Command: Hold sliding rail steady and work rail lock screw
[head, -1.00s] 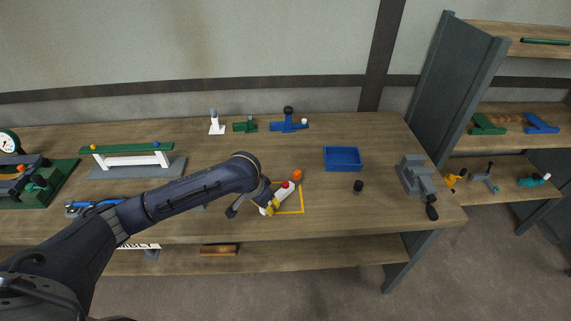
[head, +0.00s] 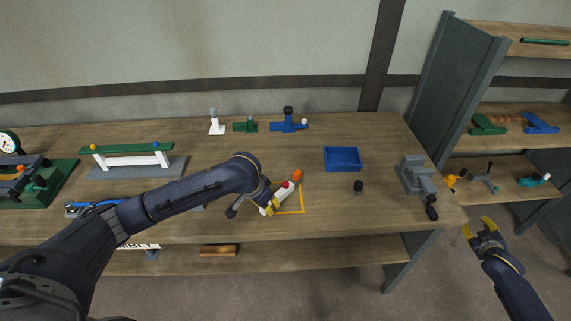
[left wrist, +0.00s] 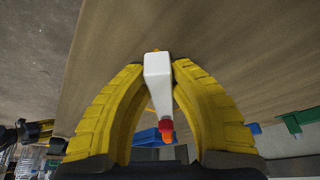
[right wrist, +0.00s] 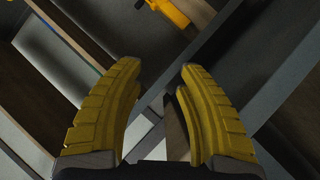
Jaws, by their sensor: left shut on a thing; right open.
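The sliding rail is most likely the white bar (head: 284,191) on the workbench, beside a yellow outlined corner mark. A red knob (head: 291,184) sits on it, and an orange ball-shaped knob (head: 297,175) shows at its far end. My left gripper (head: 270,206) is shut on the near end of the white bar. In the left wrist view the white bar (left wrist: 158,80) stands between the yellow fingers (left wrist: 160,75), with a red and orange piece at its far end. My right gripper (head: 478,228) is open and empty, off the bench's right end. Its fingers (right wrist: 160,75) are apart in the right wrist view.
A shelf unit (head: 480,60) stands right of the bench. A green-topped white frame (head: 130,160) stands left.

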